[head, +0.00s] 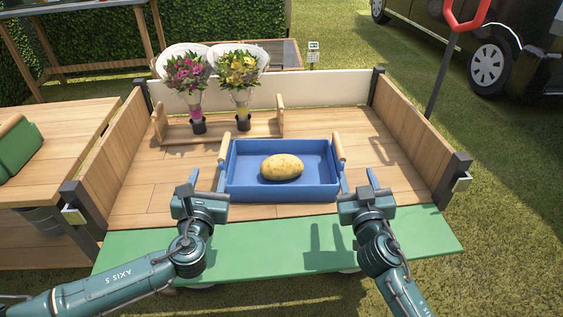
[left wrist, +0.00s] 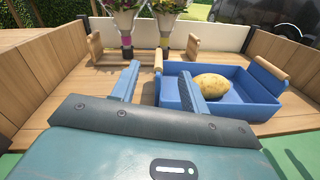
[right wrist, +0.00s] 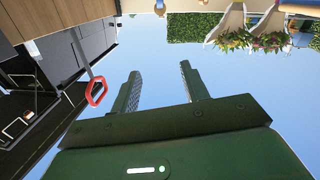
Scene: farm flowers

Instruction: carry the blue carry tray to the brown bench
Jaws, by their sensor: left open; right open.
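The blue carry tray (head: 240,168) sits on the wooden cart bed, with a wooden grip at each end and a potato (head: 282,167) inside. My left gripper (head: 207,182) is open and empty, near the tray's left end. In the left wrist view the blue tray (left wrist: 245,108) shows right of and beyond the open fingers (left wrist: 158,72), with its left grip just ahead between them. My right gripper (head: 358,182) is open and empty near the tray's right end. The right wrist view shows its fingers (right wrist: 160,82) apart against sky, without the tray. A brown wooden bench (head: 70,115) stands at the left.
A wooden carrier (head: 265,128) with two flower bouquets (head: 185,75) (head: 241,75) stands behind the tray. Cart side walls (head: 410,125) rise left and right; the green front flap (head: 275,240) is lowered. A green object (head: 18,145) lies on the bench, with bare planks beside it.

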